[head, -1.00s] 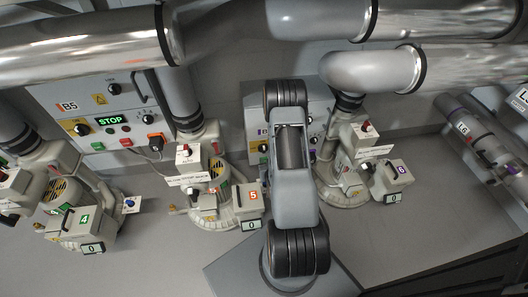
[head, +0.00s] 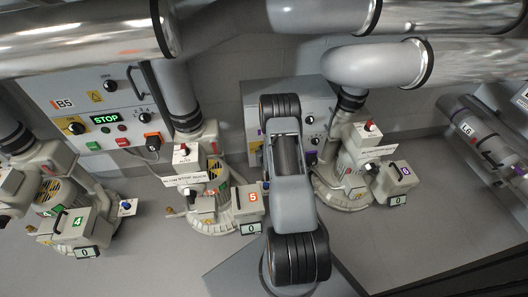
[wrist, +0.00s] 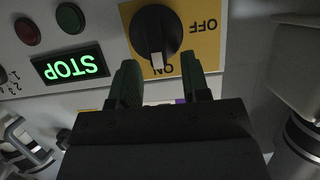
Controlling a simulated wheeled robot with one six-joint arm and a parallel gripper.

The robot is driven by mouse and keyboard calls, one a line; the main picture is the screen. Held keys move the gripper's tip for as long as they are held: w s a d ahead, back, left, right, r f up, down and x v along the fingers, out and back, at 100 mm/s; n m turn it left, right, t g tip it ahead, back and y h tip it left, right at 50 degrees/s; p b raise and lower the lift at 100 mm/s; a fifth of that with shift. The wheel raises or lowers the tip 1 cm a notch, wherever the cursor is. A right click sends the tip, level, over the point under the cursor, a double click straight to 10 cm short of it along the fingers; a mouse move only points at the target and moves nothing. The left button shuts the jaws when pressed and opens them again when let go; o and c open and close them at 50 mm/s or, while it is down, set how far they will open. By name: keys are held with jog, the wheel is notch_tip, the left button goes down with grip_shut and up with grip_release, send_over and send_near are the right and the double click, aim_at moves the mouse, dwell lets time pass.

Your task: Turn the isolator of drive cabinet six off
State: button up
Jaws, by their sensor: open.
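The isolator (wrist: 155,30) is a black rotary knob on a yellow plate (wrist: 206,48) in the wrist view, which shows the panel upside down. Its white pointer mark is at the ON lettering; OFF is to the right. My gripper (wrist: 158,76) is open, its two dark fingertips just short of the knob, one each side of the pointer end. I cannot tell whether they touch it. The cabinet (head: 249,92) is grey with purple marks and stands behind my arm in the head view. My arm hides its isolator, number and my gripper there.
A lit green STOP display (wrist: 70,67) and red and green buttons lie left of the isolator. Cabinet B5 (head: 84,84) has a similar panel at left. Blower 6 (head: 345,180) stands close on the right, with large pipes (head: 370,66) overhead.

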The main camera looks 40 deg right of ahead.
jog(key=shift+w+d+f, duration=0.1)
jog(key=shift+w, duration=0.15)
grip_shut()
dwell(0.3)
